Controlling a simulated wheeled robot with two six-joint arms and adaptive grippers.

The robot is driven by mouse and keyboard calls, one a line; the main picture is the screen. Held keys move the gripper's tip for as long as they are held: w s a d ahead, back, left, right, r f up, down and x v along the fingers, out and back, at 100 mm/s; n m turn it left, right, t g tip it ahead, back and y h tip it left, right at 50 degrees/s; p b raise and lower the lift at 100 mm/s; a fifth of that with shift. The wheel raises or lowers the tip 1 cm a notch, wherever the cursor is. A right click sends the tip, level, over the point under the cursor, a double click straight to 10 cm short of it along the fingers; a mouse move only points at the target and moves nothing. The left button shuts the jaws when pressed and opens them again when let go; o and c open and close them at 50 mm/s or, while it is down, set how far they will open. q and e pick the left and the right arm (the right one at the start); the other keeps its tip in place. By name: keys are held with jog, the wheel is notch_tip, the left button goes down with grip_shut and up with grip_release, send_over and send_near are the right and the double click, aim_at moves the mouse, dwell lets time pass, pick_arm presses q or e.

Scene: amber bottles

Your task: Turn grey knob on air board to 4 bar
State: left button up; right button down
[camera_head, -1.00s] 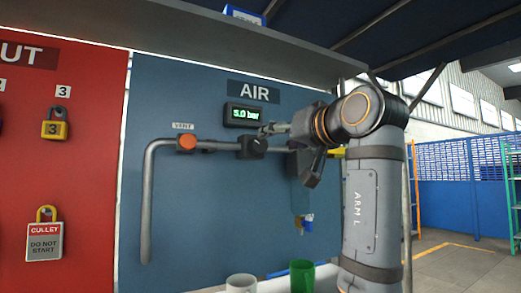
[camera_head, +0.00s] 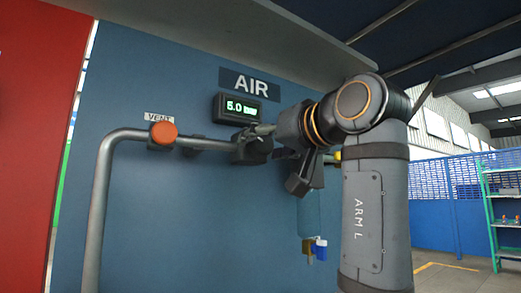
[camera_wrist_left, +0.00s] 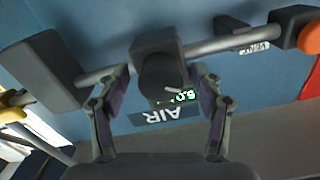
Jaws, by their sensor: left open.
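The blue air board (camera_head: 150,85) carries a green-lit pressure display (camera_head: 239,109) that reads 5.0 bar. Below it on the grey pipe sits a dark grey knob (camera_head: 246,149), partly hidden by my left gripper (camera_head: 264,137). In the left wrist view the round knob (camera_wrist_left: 162,78) lies between the two open fingers of my left gripper (camera_wrist_left: 162,80), with some gap visible on both sides. A pale line marks the knob's face. The display also shows in the left wrist view (camera_wrist_left: 185,96), upside down. My right gripper is out of view.
An orange vent button (camera_head: 163,132) sits on the pipe (camera_head: 101,190) to the left of the knob. A clear bowl with a blue-tipped fitting (camera_head: 316,248) hangs below my left wrist. A shelf overhangs the board. A red board (camera_head: 35,130) stands at left.

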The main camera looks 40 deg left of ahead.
pick_arm(q)
jog(key=shift+d, duration=0.1)
jog(key=c, duration=1.1)
jog(key=shift+c, duration=0.2)
jog(key=shift+r+n+p, duration=0.1)
jog(key=shift+n+p, duration=0.25)
jog(key=shift+n, duration=0.25)
jog(key=shift+n+p, duration=0.55)
jog(key=shift+n, duration=0.55)
jog(key=n, duration=0.2)
jog(key=shift+w+n, duration=0.1)
jog(key=shift+n, duration=0.3)
jog(key=n, duration=0.5)
jog(key=shift+n+p, duration=0.3)
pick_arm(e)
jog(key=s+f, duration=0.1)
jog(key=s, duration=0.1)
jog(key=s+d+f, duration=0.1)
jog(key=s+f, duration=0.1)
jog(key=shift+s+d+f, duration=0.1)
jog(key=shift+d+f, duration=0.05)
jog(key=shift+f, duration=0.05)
